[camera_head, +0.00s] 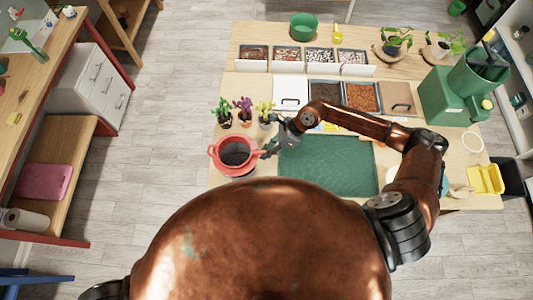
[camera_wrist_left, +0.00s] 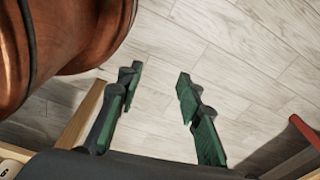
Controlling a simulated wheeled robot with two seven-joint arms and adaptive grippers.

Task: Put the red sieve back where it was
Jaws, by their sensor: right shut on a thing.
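The red sieve (camera_head: 236,171), round with a dark inside, is at the left front part of the table in the head view. My right gripper (camera_head: 268,151) reaches in from the right and is shut on the sieve at its right side. The fingers partly hide the grasped part. I cannot tell whether the sieve rests on the table or is held just above it. My left gripper (camera_wrist_left: 158,78) shows in the left wrist view, open and empty over the floor.
A green mat (camera_head: 325,168) lies right of the sieve. Several small potted plants (camera_head: 243,112) stand just behind the sieve. Bins of soil (camera_head: 361,96) and a green watering can (camera_head: 449,98) are farther back and right. A yellow tray (camera_head: 486,180) is at the right.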

